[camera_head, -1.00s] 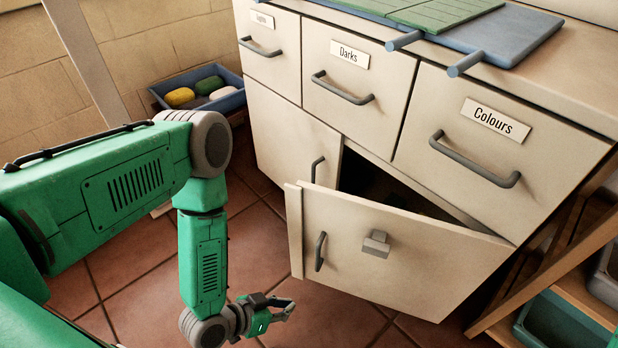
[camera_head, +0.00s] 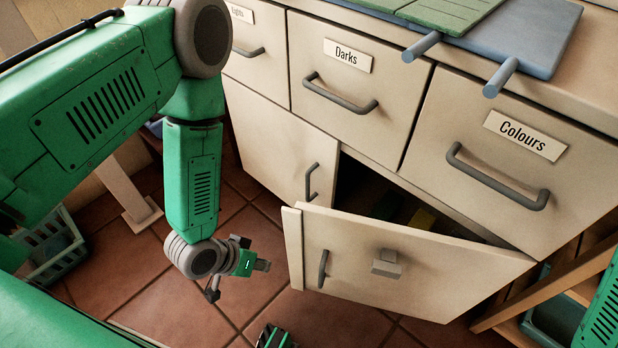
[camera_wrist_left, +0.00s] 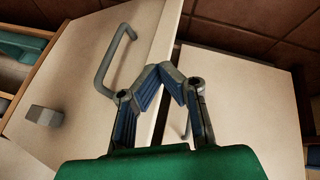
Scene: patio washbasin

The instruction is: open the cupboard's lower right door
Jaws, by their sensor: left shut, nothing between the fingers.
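The cupboard's lower right door (camera_head: 345,275) stands ajar, its free left edge swung out and a dark gap above it. It carries a grey bar handle (camera_head: 323,268) and a grey block (camera_head: 386,263). My left gripper (camera_head: 262,265) is shut and empty, just left of the door's free edge. In the left wrist view its fingertips (camera_wrist_left: 165,72) meet near that edge, beside the handle (camera_wrist_left: 113,60) and not around it. Whether they touch the door I cannot tell.
The lower left door (camera_head: 270,145) is closed. Drawers marked Darks (camera_head: 347,55) and Colours (camera_head: 525,136) are shut above. Blue and green boards (camera_head: 450,12) lie on top. A pale basket (camera_head: 55,250) stands on the tiles at left. A wooden shelf (camera_head: 550,285) is at right.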

